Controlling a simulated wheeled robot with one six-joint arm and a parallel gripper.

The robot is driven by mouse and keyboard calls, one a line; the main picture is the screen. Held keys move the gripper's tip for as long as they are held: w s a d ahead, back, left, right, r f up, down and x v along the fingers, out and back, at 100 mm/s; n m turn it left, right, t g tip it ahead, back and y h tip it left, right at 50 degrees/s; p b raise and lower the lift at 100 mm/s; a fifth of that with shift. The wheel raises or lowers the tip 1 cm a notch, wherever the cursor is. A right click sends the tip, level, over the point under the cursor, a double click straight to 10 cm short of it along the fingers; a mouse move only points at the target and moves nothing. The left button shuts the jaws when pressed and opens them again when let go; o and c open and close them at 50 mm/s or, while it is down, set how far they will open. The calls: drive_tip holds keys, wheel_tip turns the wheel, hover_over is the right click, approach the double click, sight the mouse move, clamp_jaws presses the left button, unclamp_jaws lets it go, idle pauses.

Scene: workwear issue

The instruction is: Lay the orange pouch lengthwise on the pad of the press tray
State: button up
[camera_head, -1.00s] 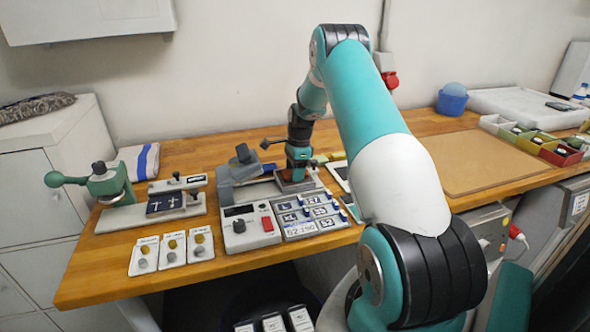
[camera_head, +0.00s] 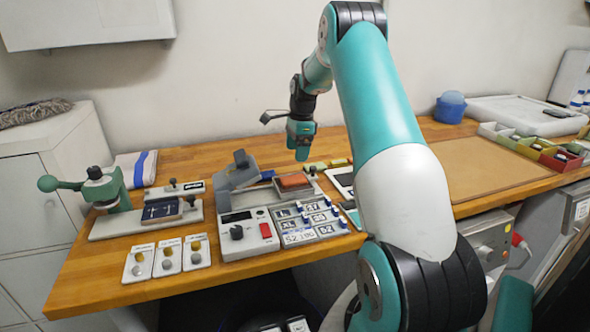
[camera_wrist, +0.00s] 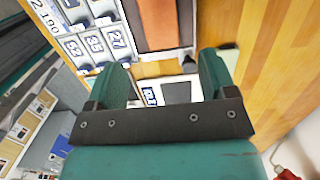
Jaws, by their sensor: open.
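The orange pouch (camera_head: 293,181) lies flat on the press tray (camera_head: 308,193), on its pad, and looks lined up with the tray's length. The wrist view shows part of the pouch (camera_wrist: 158,24) on the dark pad, with the pale tray edge (camera_wrist: 187,22) beside it; its far end is cut off. My gripper (camera_head: 301,156) is above and behind the tray, apart from the pouch. In the wrist view its two fingers (camera_wrist: 163,82) are spread with nothing between them.
The grey press (camera_head: 237,174) stands left of the tray. A control box (camera_head: 248,232) and a panel of size keys (camera_head: 310,221) are in front. A green-handled press (camera_head: 104,190) is at far left. A brown mat (camera_head: 485,165) leaves clear room at right.

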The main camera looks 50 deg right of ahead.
drive_tip(key=s+a+r+n, duration=0.1)
drive_tip(key=a+r+n, duration=0.35)
drive_tip(key=a, duration=0.55)
drive_tip(key=s+a+r+n+y, duration=0.1)
drive_tip(key=s+a+r+n, duration=0.15)
drive_tip(key=a+n, duration=0.55)
drive_tip(key=s+a+r+n, duration=0.1)
drive_tip(key=a+r+n, duration=0.25)
drive_tip(key=a, duration=0.85)
drive_tip(key=s+a+n+y, duration=0.1)
drive_tip(key=s+a+n, duration=0.6)
drive_tip(key=s, duration=0.4)
drive_tip(key=s+a+n+y, duration=0.1)
drive_tip(key=s+a+n, duration=0.7)
drive_tip(key=s+a, duration=0.2)
drive_tip(key=shift+s+r+n+g, duration=0.3)
drive_tip(key=shift+s+g, duration=0.1)
drive_tip(key=shift+s, duration=0.35)
